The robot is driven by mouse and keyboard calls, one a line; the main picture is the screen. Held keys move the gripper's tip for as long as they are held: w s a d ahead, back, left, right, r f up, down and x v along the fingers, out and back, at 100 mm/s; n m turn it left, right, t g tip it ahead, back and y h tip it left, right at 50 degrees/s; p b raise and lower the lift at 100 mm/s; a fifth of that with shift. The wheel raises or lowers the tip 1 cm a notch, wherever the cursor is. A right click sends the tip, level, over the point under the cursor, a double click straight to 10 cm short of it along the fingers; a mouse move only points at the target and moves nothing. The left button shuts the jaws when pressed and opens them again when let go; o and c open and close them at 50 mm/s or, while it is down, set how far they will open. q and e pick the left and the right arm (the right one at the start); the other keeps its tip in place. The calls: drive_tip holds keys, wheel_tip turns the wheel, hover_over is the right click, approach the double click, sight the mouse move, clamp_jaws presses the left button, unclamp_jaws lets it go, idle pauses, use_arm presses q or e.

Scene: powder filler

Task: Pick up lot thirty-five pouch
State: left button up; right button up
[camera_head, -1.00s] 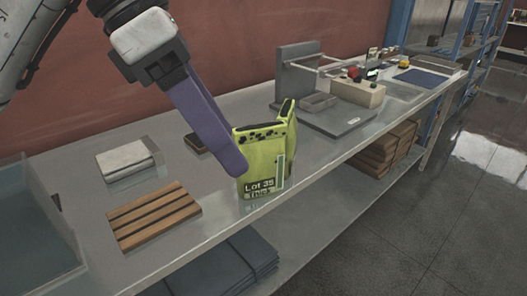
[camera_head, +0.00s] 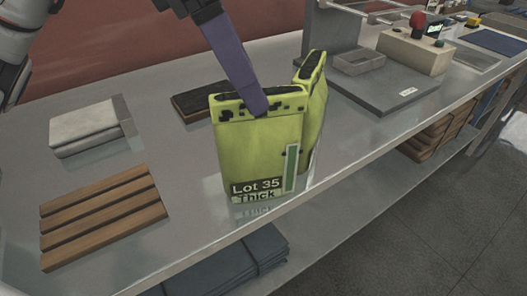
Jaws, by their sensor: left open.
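The lot thirty-five pouch (camera_head: 252,152) is yellow-green with a dark patterned top band and a label reading "Lot 35 Thick". It stands upright near the front edge of the metal bench (camera_head: 195,222). A second yellow-green pouch (camera_head: 316,105) stands right behind it, partly hidden. My left gripper (camera_head: 256,104) has purple fingers and comes down from above. Its fingertip overlaps the top band of the front pouch; I cannot tell whether it touches. The fingers line up in this view, so the gap between them is hidden. My right gripper is not in view.
A slatted wooden rack (camera_head: 103,213) and a white stack (camera_head: 88,128) lie to the left. A dark wooden block (camera_head: 192,103) is behind the pouch. A grey machine plate (camera_head: 392,88) and a control box (camera_head: 412,50) with a red button stand to the right.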

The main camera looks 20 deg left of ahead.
sight(269, 121)
use_arm(q)
drive_tip(key=x, duration=0.9)
drive_tip(key=shift+s+d, duration=0.1)
drive_tip(key=shift+r, duration=0.1)
clamp_jaws()
